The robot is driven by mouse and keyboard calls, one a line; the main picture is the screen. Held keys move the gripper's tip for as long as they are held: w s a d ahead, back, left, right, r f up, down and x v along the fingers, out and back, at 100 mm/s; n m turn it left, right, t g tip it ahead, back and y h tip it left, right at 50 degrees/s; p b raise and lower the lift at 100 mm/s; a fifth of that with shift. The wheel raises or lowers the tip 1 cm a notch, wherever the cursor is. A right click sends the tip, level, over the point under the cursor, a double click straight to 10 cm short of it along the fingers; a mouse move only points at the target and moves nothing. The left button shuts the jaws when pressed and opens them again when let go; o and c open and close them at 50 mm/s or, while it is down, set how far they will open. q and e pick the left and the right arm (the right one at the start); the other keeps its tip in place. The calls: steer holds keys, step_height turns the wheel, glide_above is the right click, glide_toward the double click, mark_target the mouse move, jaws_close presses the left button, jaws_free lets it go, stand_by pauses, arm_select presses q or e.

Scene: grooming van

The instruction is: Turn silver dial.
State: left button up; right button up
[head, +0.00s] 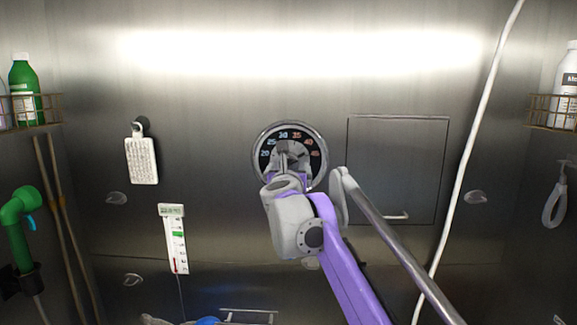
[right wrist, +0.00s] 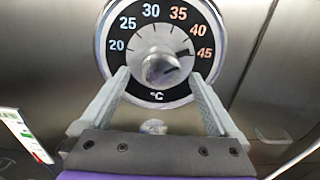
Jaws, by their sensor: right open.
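The silver dial (right wrist: 162,68) is a round metal knob at the centre of a black temperature scale (right wrist: 125,40) marked 20 to 45 °C. A dark pointer mark on its plate sits between 40 and 45. In the head view the scale (head: 290,131) is on the steel wall, and my right gripper (head: 286,152) hides the knob. In the right wrist view my right gripper (right wrist: 160,78) is open, with one finger to each side of the knob and visible gaps between. I cannot tell whether the fingertips reach its depth. My left gripper is not in view.
A metal tube (head: 400,248) with a grey end (head: 340,198) crosses right of my right arm. A square wall panel (head: 397,165) and white hose (head: 470,150) are farther right. A white tag (head: 142,161) and thermometer (head: 176,240) hang to the left.

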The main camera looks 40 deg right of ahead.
steer(key=shift+w+d, duration=0.5)
steer(key=shift+w, duration=0.05)
steer(key=c, duration=1.4)
steer(key=n, duration=0.3)
steer(key=shift+n, duration=0.4)
steer(key=n, duration=0.5)
steer(key=shift+s+n, duration=0.1)
steer(key=shift+n, duration=0.2)
